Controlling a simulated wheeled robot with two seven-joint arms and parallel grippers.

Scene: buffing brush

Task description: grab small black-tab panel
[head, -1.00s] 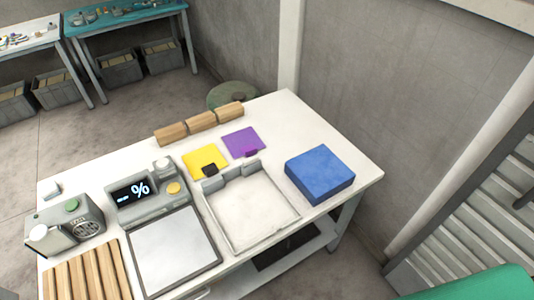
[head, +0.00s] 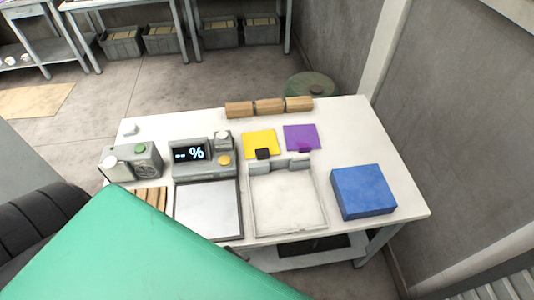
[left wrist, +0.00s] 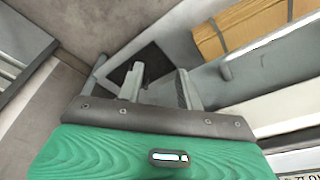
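A yellow square panel (head: 259,140) with a small black tab (head: 263,154) on its front edge lies flat at the back middle of the white table. A purple panel (head: 301,136) with a purple tab lies just to its right. My left gripper shows in the left wrist view (left wrist: 160,85), with its two grey fingers apart and nothing seen between them. It is near a table edge and a wooden piece, away from the panels. In the head view my green arm part covers the front left, and neither gripper shows.
A shallow white tray (head: 321,211) stands in front of the panels, a blue block (head: 363,192) at right. A grey device with a display (head: 190,153) and a grey plate (head: 208,210) are at left. Wooden blocks (head: 269,106) line the back edge.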

